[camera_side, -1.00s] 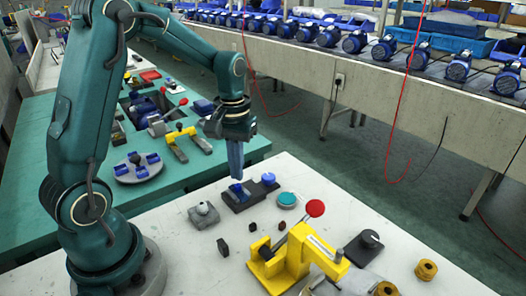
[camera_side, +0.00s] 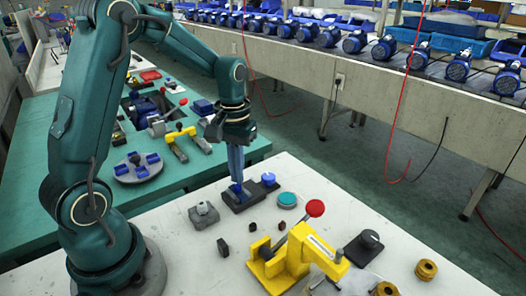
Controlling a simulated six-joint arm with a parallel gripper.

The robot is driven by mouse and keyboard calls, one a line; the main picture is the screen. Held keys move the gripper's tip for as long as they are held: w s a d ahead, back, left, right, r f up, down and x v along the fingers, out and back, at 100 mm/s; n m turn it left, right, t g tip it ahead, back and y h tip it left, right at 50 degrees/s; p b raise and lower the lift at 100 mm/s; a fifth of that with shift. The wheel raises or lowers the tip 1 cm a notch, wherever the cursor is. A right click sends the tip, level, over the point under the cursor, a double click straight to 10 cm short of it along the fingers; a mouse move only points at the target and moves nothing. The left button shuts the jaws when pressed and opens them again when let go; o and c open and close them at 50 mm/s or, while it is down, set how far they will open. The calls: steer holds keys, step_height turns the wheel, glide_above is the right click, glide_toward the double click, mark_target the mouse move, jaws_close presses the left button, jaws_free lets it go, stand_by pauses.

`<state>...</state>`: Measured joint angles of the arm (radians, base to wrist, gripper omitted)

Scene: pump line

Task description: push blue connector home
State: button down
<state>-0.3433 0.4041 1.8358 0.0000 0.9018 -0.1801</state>
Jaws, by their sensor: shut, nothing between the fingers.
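The blue connector (camera_side: 239,190) sits in a dark block (camera_side: 244,202) near the far left part of the white table. My gripper (camera_side: 236,180) points straight down over it, its blue-grey fingers together with nothing between them. The fingertips are at the top of the connector and appear to touch it. They partly cover the connector, and I cannot tell how deep it sits in the block.
A teal button (camera_side: 287,199) and a yellow press (camera_side: 295,258) with a red knob stand to the right. A grey part (camera_side: 203,214) is to the left.

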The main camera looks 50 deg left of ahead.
mark_target(242, 204)
steer(key=shift+f, duration=0.4)
stand_by(0.5)
steer(key=shift+r, duration=3.55)
steer(key=shift+d, duration=0.1)
steer(key=s+d+r+m+t, duration=0.3)
steer(key=s+d+m+t, duration=0.2)
steer(key=s+d, duration=0.4)
steer(key=s+m, duration=0.1)
steer(key=s, duration=0.1)
steer(key=shift+s+d+r+t, duration=0.2)
steer(key=shift+s+r+t, duration=0.05)
steer(key=shift+s+t, duration=0.05)
